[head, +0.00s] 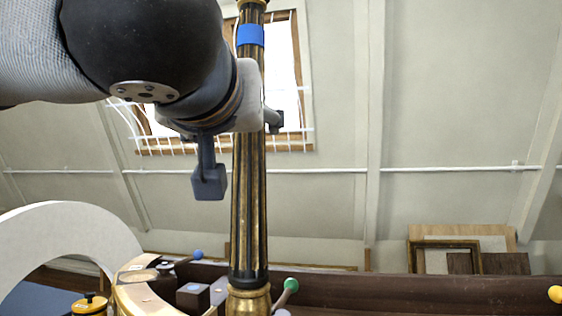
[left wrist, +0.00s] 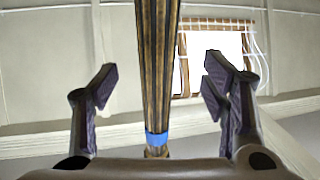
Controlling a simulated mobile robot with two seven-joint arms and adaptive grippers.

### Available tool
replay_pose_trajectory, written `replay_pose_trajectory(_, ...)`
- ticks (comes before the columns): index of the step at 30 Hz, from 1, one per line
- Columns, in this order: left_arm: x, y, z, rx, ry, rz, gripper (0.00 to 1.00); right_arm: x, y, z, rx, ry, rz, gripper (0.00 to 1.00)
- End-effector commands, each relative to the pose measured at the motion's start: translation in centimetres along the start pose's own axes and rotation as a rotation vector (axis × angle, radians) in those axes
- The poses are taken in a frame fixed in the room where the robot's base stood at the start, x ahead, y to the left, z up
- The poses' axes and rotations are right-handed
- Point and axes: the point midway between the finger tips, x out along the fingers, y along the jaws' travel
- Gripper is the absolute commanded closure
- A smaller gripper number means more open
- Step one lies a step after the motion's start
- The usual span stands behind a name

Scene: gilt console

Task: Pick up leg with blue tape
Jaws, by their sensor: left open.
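The leg with blue tape (head: 249,200) is a dark, fluted column with gold stripes, standing upright in the middle of the head view. The blue tape (head: 250,35) wraps it near the top, and its brass lower end (head: 248,300) meets the frame's bottom edge. My left gripper (head: 241,151) is open at the leg, below the tape; its pale body hides part of the leg. In the left wrist view the leg (left wrist: 158,60) runs between the spread fingers, with a clear gap on both sides. The tape shows there near the gripper's base. My right gripper is not in view.
A dark wooden edge (head: 400,291) crosses the lower right. A curved white piece (head: 60,235), a yellow-capped item (head: 89,304) and a green-knobbed item (head: 290,285) sit low near the leg. Framed panels (head: 445,257) lean at the back right.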

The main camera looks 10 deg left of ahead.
Motion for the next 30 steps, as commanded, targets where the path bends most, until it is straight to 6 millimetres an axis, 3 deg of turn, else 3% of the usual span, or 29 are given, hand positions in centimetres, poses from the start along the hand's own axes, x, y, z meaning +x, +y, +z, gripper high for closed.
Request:
replay_pose_trajectory(3, 2.8, 0.0, 0.0, 0.002, 0.000, -0.004, 0.33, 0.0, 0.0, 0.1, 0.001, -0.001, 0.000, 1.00)
replay_pose_trajectory(15, 9.8, 0.4, 0.6, 0.001, -0.011, -0.001, 0.33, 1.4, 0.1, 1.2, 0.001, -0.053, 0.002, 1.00)
replay_pose_trajectory(23, 10.3, 0.4, -0.1, 0.002, 0.001, 0.001, 0.33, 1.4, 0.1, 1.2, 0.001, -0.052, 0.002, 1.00)
replay_pose_trajectory(26, 10.3, 0.3, -0.1, 0.001, 0.001, 0.001, 0.49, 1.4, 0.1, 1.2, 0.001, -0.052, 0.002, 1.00)
replay_pose_trajectory(30, 10.3, 0.3, -0.1, 0.001, 0.000, 0.001, 0.80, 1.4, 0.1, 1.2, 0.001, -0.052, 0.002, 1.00)
